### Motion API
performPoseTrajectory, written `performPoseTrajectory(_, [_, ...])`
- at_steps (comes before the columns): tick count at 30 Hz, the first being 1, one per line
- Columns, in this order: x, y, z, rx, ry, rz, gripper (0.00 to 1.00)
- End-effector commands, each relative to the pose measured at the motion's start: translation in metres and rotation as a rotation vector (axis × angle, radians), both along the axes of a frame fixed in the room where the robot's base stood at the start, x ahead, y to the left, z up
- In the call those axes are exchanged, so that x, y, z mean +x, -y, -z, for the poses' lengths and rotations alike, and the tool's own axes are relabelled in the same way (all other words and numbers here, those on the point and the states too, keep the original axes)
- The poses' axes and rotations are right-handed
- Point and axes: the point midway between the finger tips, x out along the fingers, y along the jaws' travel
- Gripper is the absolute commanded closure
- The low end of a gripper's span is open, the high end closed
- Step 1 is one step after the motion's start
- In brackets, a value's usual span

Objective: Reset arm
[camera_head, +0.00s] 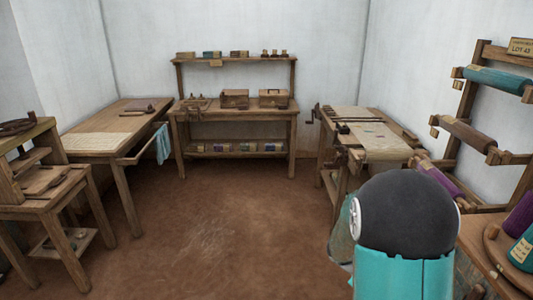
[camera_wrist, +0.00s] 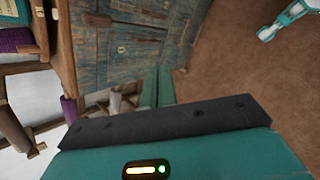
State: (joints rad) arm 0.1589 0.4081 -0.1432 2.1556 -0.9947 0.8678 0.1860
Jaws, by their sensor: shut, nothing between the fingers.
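My gripper (camera_wrist: 158,86) shows in the wrist view, beyond a dark bolted bar and a teal housing with a small lit indicator. Its teal fingers look together, with nothing held between them. In the head view, a dark rounded joint and teal casing of my arm (camera_head: 405,225) fill the lower right, and the gripper itself cannot be made out there. My arm covers part of the right side of the room. In the wrist view, a weathered blue-brown wooden surface (camera_wrist: 122,45) lies behind the gripper.
A wooden rack with rolls (camera_head: 470,133) stands close on the right. A workbench (camera_head: 385,145) stands behind my arm. A shelved table (camera_head: 235,117) is at the back, a long table (camera_head: 105,130) and a stand (camera_head: 45,195) at left. The brown floor (camera_head: 220,220) between is clear.

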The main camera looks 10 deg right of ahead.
Motion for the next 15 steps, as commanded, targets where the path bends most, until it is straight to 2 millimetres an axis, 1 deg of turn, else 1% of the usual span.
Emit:
performPoseTrajectory(1, [0.000,-0.012,-0.018,0.023,0.049,0.017,1.00])
performPoseTrajectory(3, [-0.003,-0.029,-0.038,0.060,0.107,0.042,1.00])
performPoseTrajectory(8, [-0.013,-0.068,-0.079,0.153,0.237,0.089,1.00])
performPoseTrajectory(15, [-0.036,-0.129,-0.134,0.316,0.423,0.132,1.00])
